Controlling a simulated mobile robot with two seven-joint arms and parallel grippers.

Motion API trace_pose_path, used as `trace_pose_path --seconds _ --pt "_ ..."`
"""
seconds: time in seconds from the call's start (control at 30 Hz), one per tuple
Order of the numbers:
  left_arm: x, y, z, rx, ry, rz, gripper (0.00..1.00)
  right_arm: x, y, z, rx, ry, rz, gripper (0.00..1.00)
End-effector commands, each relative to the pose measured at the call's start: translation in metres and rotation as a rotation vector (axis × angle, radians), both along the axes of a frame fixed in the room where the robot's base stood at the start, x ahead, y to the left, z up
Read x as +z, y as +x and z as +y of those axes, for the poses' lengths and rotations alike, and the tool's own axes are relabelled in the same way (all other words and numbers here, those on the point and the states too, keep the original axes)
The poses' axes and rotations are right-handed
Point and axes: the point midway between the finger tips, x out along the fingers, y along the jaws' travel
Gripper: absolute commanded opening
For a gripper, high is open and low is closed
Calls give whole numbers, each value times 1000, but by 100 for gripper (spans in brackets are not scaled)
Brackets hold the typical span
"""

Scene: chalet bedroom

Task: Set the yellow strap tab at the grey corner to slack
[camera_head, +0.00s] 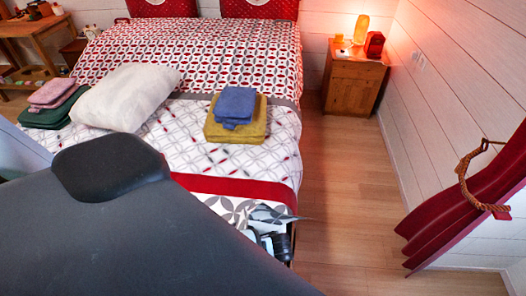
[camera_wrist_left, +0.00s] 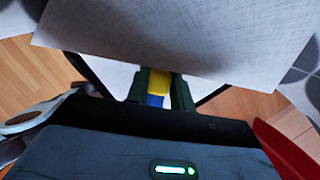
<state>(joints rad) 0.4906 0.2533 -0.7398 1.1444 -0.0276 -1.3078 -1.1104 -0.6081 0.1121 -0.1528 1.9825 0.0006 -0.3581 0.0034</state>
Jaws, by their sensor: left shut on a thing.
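The bed's near right corner shows a grey patterned patch (camera_head: 268,216) at the foot, past the red band. My left arm crosses the lower left of the head view, and a black and light gripper-like part sits at that corner; its fingertips are not clear there. In the left wrist view my left gripper (camera_wrist_left: 157,92) has its dark green fingers shut on a small yellow tab (camera_wrist_left: 160,85). A blue piece (camera_wrist_left: 154,101) shows just below the yellow. Pale cloth (camera_wrist_left: 190,35) hangs right above the fingers. The tab's setting cannot be told. My right gripper is not in view.
A white pillow (camera_head: 127,96), a blue cloth (camera_head: 235,104) on a mustard one (camera_head: 250,130), and pink and green folded cloths lie on the bed (camera_head: 190,145). A nightstand (camera_head: 353,82) and red curtain (camera_head: 450,215) stand right. The floor (camera_head: 340,190) between is clear.

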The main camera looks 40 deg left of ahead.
Motion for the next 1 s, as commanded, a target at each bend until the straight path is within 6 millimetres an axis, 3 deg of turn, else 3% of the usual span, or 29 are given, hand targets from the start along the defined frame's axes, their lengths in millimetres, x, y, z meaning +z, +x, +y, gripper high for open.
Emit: trace_pose_path --seconds 0.03,0.2,0.5,1.0 --pt "0 0 0 0 0 0 27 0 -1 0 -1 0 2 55" --pt "0 0 -1 0 0 0 45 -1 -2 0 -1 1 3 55" --pt "3 0 -2 -1 0 -2 45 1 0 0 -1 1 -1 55" --pt "67 -5 -27 0 -1 -5 45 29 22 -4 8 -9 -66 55"
